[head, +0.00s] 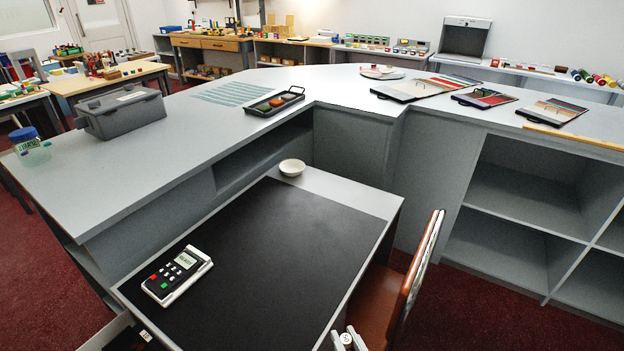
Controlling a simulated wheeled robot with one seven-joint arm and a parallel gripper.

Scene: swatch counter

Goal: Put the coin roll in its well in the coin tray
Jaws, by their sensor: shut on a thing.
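Two small pale, round-ended tips at the bottom edge look like the end of my gripper (350,339). They show in front of the chair, right of the black-topped desk. The rest of the gripper is cut off by the frame. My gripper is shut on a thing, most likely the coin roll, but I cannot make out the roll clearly. I cannot pick out the coin tray or its well for sure. An open drawer at the bottom left, partly cut off, shows a dark inside and a small pale label.
A brown chair (410,275) stands close on the right. The grey counter (150,165) behind holds a lidded grey box (120,110) and a black tray (298,92).

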